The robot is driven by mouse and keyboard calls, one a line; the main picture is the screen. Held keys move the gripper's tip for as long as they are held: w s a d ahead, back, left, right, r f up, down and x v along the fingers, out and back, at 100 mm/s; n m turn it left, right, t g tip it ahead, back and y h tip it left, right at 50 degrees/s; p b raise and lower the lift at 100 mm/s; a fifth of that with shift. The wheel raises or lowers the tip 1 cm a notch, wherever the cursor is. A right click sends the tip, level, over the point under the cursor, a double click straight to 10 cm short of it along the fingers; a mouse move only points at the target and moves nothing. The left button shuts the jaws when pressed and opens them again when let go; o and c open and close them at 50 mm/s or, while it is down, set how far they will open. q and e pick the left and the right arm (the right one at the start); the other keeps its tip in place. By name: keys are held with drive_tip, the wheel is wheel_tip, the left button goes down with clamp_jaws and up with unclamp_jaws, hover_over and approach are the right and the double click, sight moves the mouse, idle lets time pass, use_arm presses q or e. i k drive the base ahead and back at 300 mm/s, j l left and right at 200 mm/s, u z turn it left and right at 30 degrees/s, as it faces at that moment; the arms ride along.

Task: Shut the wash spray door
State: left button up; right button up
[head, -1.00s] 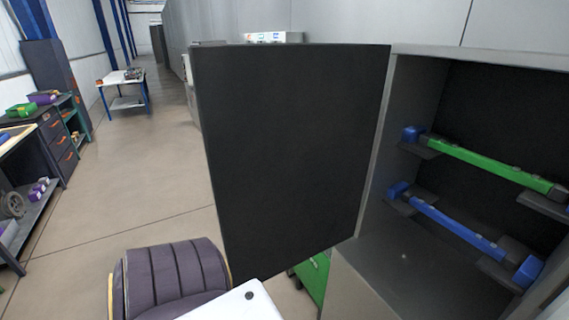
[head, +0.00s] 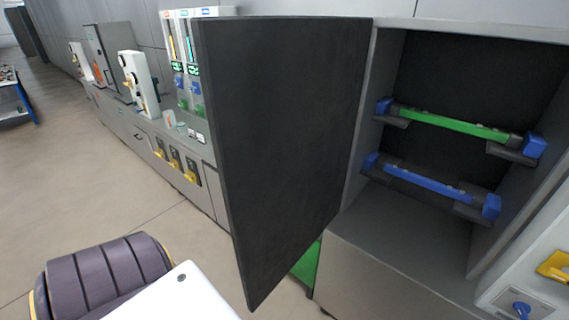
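The wash spray door (head: 285,140) is a large dark panel standing wide open in the head view, hinged on the left side of a grey cabinet. Its free edge points toward me, at the left. The open cabinet (head: 385,235) is to its right. Inside are a green bar (head: 450,125) and, below it, a blue bar (head: 428,183), each resting on dark brackets with blue ends. Neither of my grippers is in view.
A grey counter (head: 206,172) with panels and white devices runs along the wall behind the door. A green object (head: 307,263) shows beneath the door. A yellow handle (head: 555,267) and a blue knob (head: 521,309) are at lower right. The floor (head: 120,190) at left is clear.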

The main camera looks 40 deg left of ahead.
sight(282, 94)
drive_tip(key=k+j+z, duration=0.1)
drive_tip(key=j, duration=0.45)
drive_tip(key=k+j+z, duration=0.1)
drive_tip(key=j, duration=0.4)
drive_tip(key=j+z, duration=0.2)
drive_tip(key=j, duration=1.15)
drive_tip(key=j+z, duration=0.3)
drive_tip(key=j, duration=0.2)
drive_tip(key=j+z, duration=0.25)
drive_tip(key=j, duration=0.25)
drive_tip(key=k+j+z, duration=0.3)
drive_tip(key=j, duration=0.15)
drive_tip(key=j+z, duration=0.25)
drive_tip(key=j, duration=0.25)
drive_tip(key=k+j+z, duration=0.55)
drive_tip(key=j, duration=0.25)
drive_tip(key=k+j+z, duration=0.15)
drive_tip(key=j+z, duration=0.15)
